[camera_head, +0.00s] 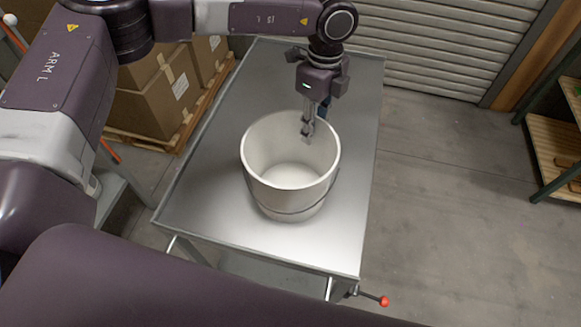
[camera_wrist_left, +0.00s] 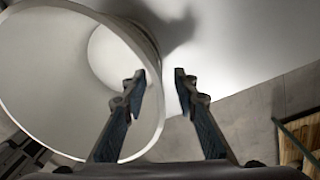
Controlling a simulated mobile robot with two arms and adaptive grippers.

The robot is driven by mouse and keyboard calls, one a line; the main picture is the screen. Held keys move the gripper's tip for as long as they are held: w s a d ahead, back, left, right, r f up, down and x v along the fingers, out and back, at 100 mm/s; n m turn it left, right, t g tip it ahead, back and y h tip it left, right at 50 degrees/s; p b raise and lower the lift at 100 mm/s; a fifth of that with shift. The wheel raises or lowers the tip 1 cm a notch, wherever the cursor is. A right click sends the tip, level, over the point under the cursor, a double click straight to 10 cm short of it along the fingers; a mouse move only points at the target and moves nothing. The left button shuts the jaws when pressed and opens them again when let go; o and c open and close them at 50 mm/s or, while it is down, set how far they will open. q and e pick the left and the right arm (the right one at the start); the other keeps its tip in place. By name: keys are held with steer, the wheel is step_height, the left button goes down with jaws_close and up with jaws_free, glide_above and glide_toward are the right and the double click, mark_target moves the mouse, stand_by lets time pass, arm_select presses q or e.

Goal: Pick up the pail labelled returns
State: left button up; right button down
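A white, empty pail (camera_head: 262,180) stands upright on a metal table, with its wire bail hanging down around the near side. No label shows on the side facing me. My left gripper (camera_head: 312,130) is at the pail's far right rim, pointing down, with one finger showing against the inside of the pail. In the left wrist view the two fingers are apart, and the rim of the pail (camera_wrist_left: 60,70) passes between them. I cannot tell whether either finger touches the wall. My right gripper is not in view.
The metal table (camera_head: 215,215) is otherwise clear around the pail. Cardboard boxes (camera_head: 150,105) on a pallet stand left of it. A red-knobbed lever (camera_head: 384,301) sticks out at the near right corner. A wooden shelf (camera_head: 552,150) stands at far right, with open floor between.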

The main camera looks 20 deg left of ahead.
arm_select(q)
steer(key=shift+f+p, duration=0.3)
steer(key=shift+f, duration=1.1)
steer(key=shift+c, duration=0.4)
jaws_close()
